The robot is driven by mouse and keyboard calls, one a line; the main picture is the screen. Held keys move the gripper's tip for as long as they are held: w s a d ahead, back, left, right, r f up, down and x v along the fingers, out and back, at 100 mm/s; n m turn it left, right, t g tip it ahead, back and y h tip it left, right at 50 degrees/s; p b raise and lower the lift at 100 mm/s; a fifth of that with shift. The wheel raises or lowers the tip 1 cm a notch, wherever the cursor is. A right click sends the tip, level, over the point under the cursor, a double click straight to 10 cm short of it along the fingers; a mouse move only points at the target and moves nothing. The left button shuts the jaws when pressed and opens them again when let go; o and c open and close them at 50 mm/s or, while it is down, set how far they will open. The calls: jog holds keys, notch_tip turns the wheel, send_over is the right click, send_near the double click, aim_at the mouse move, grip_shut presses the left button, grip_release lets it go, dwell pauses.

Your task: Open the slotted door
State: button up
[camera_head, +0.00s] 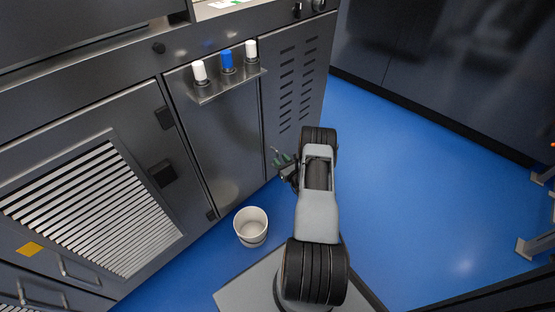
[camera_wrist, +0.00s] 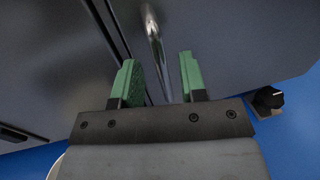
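The slotted door (camera_head: 297,82) is a dark grey panel with two columns of short slots, at the right end of the cabinet in the head view. It looks shut, flush with the cabinet front. In the wrist view a shiny metal bar handle (camera_wrist: 154,40) stands on a dark panel (camera_wrist: 220,40), beside a vertical seam. My gripper (camera_head: 281,158) is low in front of this door. In the wrist view its green fingers (camera_wrist: 161,78) are apart, one on each side of the handle's lower end, with gaps showing. Whether the handle reaches fully between the fingertips is hard to tell.
A white bucket (camera_head: 251,238) stands on the blue floor left of my arm. A small shelf (camera_head: 228,86) with white and blue-capped bottles juts from the neighbouring panel. A black knob (camera_wrist: 267,100) is right of my gripper. Open floor (camera_head: 400,180) lies to the right.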

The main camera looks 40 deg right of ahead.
aim_at(277, 157)
jog(key=shift+w+b, duration=0.3)
jog(key=shift+w, duration=1.25)
grip_shut()
